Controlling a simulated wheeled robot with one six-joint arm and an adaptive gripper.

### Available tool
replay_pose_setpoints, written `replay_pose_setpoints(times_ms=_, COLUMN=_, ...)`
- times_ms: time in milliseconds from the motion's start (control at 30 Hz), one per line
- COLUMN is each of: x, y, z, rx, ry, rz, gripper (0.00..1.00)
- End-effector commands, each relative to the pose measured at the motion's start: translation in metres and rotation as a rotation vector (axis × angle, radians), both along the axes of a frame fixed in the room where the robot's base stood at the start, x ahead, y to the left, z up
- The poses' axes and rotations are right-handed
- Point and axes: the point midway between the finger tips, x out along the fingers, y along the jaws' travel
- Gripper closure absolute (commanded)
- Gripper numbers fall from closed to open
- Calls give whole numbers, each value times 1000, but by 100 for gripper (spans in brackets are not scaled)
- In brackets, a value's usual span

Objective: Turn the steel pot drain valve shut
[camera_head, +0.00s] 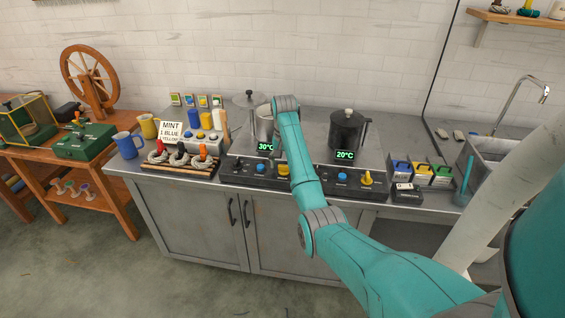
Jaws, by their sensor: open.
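The steel pot (263,125) stands on the left part of the counter's stove unit, behind a green 30°C display (265,146). My arm partly covers it. A blue knob (264,168) and a yellow handle (284,170) sit on the front panel below this pot. I cannot tell for sure which part is the drain valve, or whether it is open. My gripper (277,142) shows only as a small grey part beside the steel pot, mostly hidden behind my arm. It is open, and I see nothing held. Whether it touches anything is hidden.
A black pot (347,130) stands to the right, behind a 20°C display (345,155), with its own blue knob and yellow handle (367,178). Skeins (180,157), mugs and bottles crowd the left. Coloured boxes (421,172) and a sink (489,155) are right.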

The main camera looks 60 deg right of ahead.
Motion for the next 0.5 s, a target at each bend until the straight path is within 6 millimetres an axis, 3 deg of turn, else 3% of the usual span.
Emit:
replay_pose_setpoints(times_ms=200, x=0, y=0, z=0, rx=0, ry=0, rz=0, gripper=32)
replay_pose_setpoints(times_ms=433, x=0, y=0, z=0, rx=0, ry=0, rz=0, gripper=89)
replay_pose_setpoints(times_ms=500, x=0, y=0, z=0, rx=0, ry=0, rz=0, gripper=89)
